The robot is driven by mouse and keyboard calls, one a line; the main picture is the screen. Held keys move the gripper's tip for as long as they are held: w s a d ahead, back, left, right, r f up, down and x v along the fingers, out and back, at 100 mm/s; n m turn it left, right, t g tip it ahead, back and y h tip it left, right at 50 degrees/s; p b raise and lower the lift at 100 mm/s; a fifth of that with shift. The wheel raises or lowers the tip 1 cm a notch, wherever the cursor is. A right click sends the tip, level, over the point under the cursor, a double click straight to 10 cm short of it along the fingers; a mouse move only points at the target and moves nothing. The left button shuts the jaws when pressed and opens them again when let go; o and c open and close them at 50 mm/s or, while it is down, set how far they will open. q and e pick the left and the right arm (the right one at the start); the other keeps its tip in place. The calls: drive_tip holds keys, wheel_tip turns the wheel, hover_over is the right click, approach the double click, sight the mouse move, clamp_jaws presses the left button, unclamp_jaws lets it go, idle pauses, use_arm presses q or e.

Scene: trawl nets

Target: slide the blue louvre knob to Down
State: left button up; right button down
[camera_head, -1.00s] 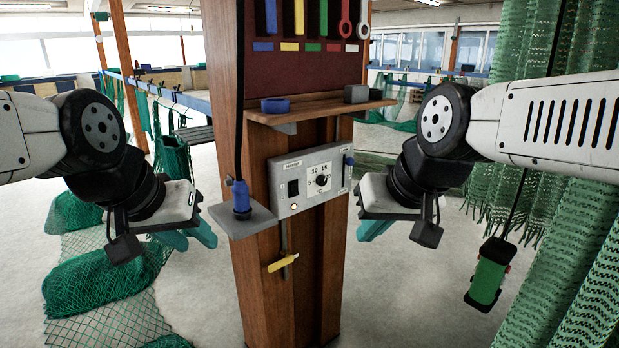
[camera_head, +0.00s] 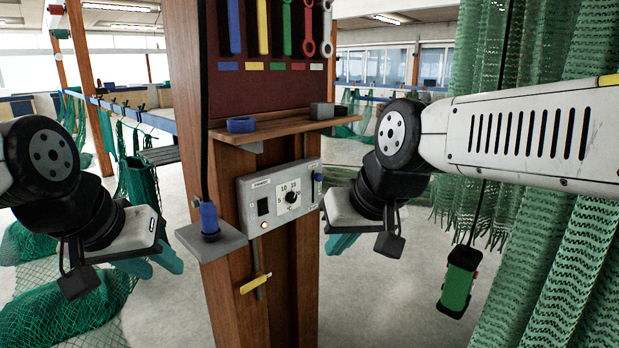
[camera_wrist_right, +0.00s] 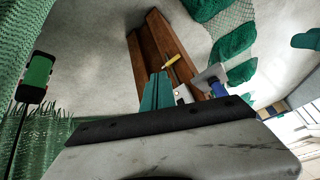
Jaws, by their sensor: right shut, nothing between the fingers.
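The grey control box (camera_head: 280,199) is mounted on the wooden post. The small blue louvre knob (camera_head: 318,178) is near the upper part of its right end; its exact setting is too small to read. My right gripper (camera_head: 341,243) is just right of the post, below and apart from the knob, with its teal fingers together and empty. These fingers also show in the right wrist view (camera_wrist_right: 157,92), where the box (camera_wrist_right: 183,94) is partly hidden behind them. My left gripper (camera_head: 150,263) is left of the post, its teal fingers apart and empty.
A wooden shelf (camera_head: 272,128) juts out above the box. A blue-handled tool (camera_head: 209,217) stands on a grey bracket (camera_head: 212,242) to its left. A yellow-handled lever (camera_head: 255,283) is below. Green nets (camera_head: 560,220) and a hanging green box (camera_head: 459,281) are at the right.

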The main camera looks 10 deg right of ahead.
drive_tip(key=w+d+r+n, duration=0.15)
drive_tip(key=w+r, duration=0.25)
drive_tip(key=w, duration=0.9)
drive_tip(key=w+r+n, duration=0.3)
drive_tip(key=w, duration=1)
drive_tip(key=w+d+n+t+y, duration=0.1)
drive_tip(key=w+d, duration=0.5)
drive_tip(key=w, duration=0.3)
drive_tip(key=w+d+f+n+t+y, duration=0.1)
drive_tip(key=w+d, duration=0.4)
drive_tip(key=w, duration=0.3)
drive_tip(key=shift+w+d+f+t, duration=0.25)
drive_tip(key=shift+w+d+t, duration=0.1)
drive_tip(key=shift+d+t, duration=0.05)
hover_over(317, 177)
drive_tip(key=s+d, duration=0.1)
drive_tip(key=s, duration=0.1)
wheel_tip(317, 177, down, 7)
drive_tip(key=shift+w+d+f, duration=0.15)
drive_tip(key=shift+d+f, duration=0.05)
drive_tip(key=shift+f, duration=0.65)
drive_tip(key=shift+w+d+f, duration=0.15)
drive_tip(key=shift+f, duration=0.65)
